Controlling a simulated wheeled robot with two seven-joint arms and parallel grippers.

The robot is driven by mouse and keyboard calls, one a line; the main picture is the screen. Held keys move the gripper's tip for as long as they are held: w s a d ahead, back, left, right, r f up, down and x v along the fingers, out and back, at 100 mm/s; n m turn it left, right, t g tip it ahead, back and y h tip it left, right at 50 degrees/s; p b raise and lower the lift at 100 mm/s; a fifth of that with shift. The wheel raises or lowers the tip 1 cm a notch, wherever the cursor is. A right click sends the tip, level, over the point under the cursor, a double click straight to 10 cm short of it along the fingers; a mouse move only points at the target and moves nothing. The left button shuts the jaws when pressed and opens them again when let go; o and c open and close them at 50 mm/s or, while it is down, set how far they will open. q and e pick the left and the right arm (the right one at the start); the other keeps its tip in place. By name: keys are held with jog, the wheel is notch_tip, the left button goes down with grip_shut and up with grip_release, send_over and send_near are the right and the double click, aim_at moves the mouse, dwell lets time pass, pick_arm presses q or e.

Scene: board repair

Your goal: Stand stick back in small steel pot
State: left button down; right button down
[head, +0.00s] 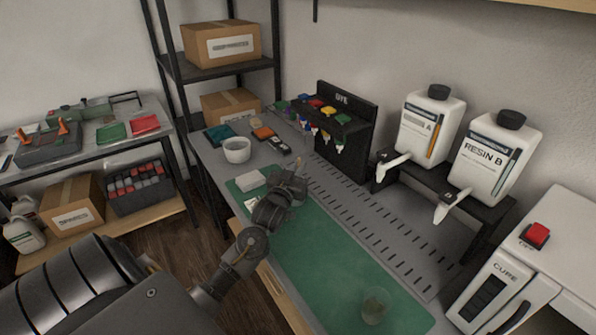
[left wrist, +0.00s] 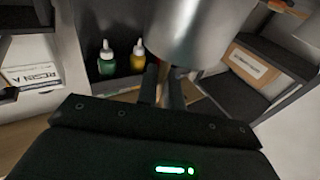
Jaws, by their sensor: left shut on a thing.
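My left gripper (head: 298,178) is over the far end of the green mat, near the back left of the bench. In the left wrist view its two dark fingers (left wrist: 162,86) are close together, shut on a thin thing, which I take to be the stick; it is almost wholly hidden. A smooth grey steel cylinder, which looks like the small steel pot (left wrist: 200,28), fills the top middle of that view, right by the fingertips. Its mouth is out of frame. In the head view I cannot make out stick or pot at the gripper. My right gripper is not in view.
A pale cup (head: 237,152) and a white block (head: 250,180) are left of the gripper. The dye rack (head: 345,130) and resin bottles (head: 490,160) stand along the back. A clear cup (head: 375,306) is on the near mat (head: 325,255); the mat between is clear.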

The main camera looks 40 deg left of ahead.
pick_arm(q)
jog(key=shift+f, duration=0.5)
jog(key=c, duration=1.5)
grip_release()
jog(key=shift+f, duration=0.15)
jog(key=shift+c, duration=0.2)
jog(key=r+v, duration=0.1)
jog(key=v, duration=0.6)
jog(key=shift+s+f+b, duration=0.25)
jog(key=shift+f+b, duration=0.1)
jog(key=shift+d, duration=0.1)
